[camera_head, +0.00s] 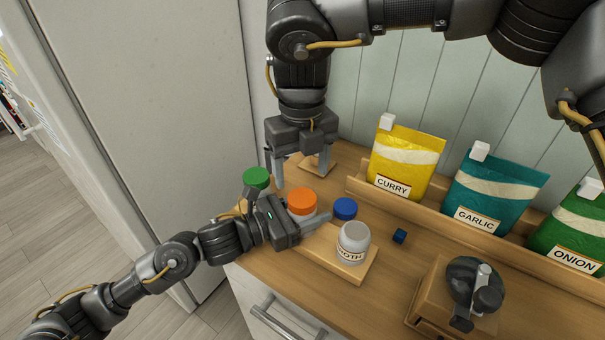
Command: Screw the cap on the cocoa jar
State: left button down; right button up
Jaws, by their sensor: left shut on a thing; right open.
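A pale jar with an orange cap (301,201) stands between the fingers of my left gripper (288,206), which is shut on it low down. Its label is hidden, so I cannot read whether it is cocoa. The orange cap sits on top of the jar; how tightly, I cannot tell. My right gripper (301,177) is open and empty, fingers pointing down, above and behind the orange cap. A blue cap (345,208) is just right of that jar. A grey-white jar (353,243) with a partly visible label ending "OTH" stands in front, with no coloured cap.
A green cap (256,178) shows behind my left gripper. A wooden board (352,273) is under the grey-white jar. A small dark blue cube (399,236) lies to the right. Curry (405,163), garlic (492,195) and onion (577,235) bags stand behind. A dark-topped device (470,285) is front right.

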aim_at(303, 197)
pick_arm(q)
jog(key=shift+r, duration=0.25)
pick_arm(e)
jog(key=shift+d+r+n, duration=0.1)
jog(key=shift+r+n, duration=0.8)
pick_arm(q)
jog(key=shift+w, duration=0.1)
pick_arm(e)
jog(key=shift+f, duration=4)
jog(key=shift+c, duration=0.4)
jog(key=c, duration=0.9)
jog(key=o, duration=1.1)
jog(key=shift+o, duration=0.2)
